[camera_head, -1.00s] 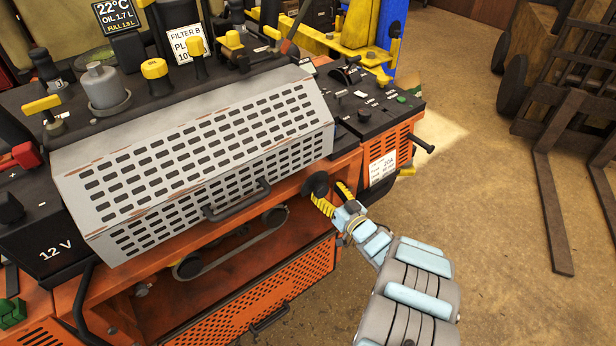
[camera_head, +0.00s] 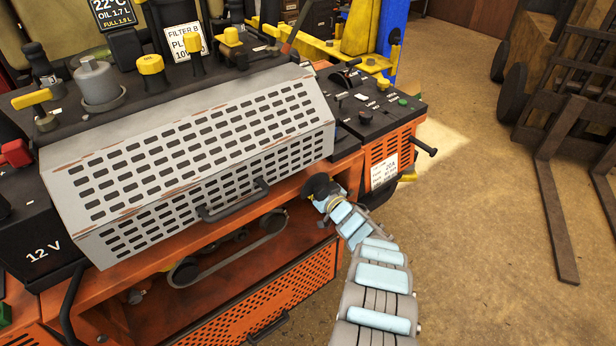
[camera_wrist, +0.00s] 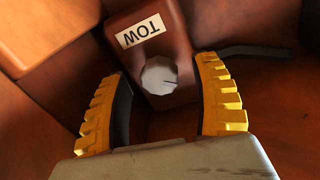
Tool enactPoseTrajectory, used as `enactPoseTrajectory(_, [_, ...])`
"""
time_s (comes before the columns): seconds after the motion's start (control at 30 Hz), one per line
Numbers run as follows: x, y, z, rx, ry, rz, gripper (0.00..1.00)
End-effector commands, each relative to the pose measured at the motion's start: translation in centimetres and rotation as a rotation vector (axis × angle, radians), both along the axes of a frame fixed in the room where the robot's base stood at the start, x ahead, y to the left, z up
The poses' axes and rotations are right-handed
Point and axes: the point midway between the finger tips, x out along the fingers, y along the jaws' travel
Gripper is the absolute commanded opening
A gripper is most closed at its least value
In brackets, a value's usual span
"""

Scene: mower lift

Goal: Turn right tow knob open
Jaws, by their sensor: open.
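The tow knob (camera_wrist: 159,76) is a small grey round knob with a dark pointer line toward the right in the wrist view. My gripper (camera_wrist: 165,92) has two yellow ribbed fingers with dark inner pads. They stand apart, one on each side of the knob, with gaps and nothing held. In the head view, my gripper (camera_head: 325,190) is at the orange mower's right front, below the panel; its fingers are mostly hidden by the wrist, and the knob cannot be seen there.
A grey perforated cover (camera_head: 190,150) with a dark handle (camera_head: 235,202) is left of my gripper. A black control panel (camera_head: 370,105) is above right. A dark rod (camera_wrist: 255,51) lies right of the fingers. Open floor (camera_head: 470,240) extends to the right.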

Motion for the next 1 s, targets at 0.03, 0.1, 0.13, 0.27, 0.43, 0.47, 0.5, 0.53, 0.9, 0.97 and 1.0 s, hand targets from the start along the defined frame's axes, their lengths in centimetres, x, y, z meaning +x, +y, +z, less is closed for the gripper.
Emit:
enactPoseTrajectory(0.03, [0.21, 0.2, -0.08, 0.0, -0.002, 0.001, 0.65])
enactPoseTrajectory(0.1, [0.43, 0.35, -0.07, 0.0, -0.002, 0.001, 0.65])
enactPoseTrajectory(0.13, [0.5, 0.4, -0.07, 0.001, -0.001, 0.0, 0.65])
enactPoseTrajectory(0.27, [0.73, 0.51, 0.0, 0.001, 0.001, -0.002, 0.65])
enactPoseTrajectory(0.43, [0.81, 0.51, 0.08, 0.001, 0.001, -0.002, 0.65])
enactPoseTrajectory(0.47, [0.82, 0.52, 0.09, 0.001, 0.0, -0.002, 0.65])
enactPoseTrajectory(0.5, [0.81, 0.51, 0.09, 0.001, 0.0, -0.002, 0.65])
enactPoseTrajectory(0.53, [0.81, 0.51, 0.08, 0.001, 0.0, -0.002, 0.65])
enactPoseTrajectory(0.9, [0.8, 0.51, 0.1, 0.0, -0.001, -0.002, 0.0])
enactPoseTrajectory(0.97, [0.8, 0.51, 0.1, -0.002, -0.002, -0.002, 0.0])
enactPoseTrajectory(1.0, [0.8, 0.51, 0.1, -0.005, -0.004, -0.002, 0.0])
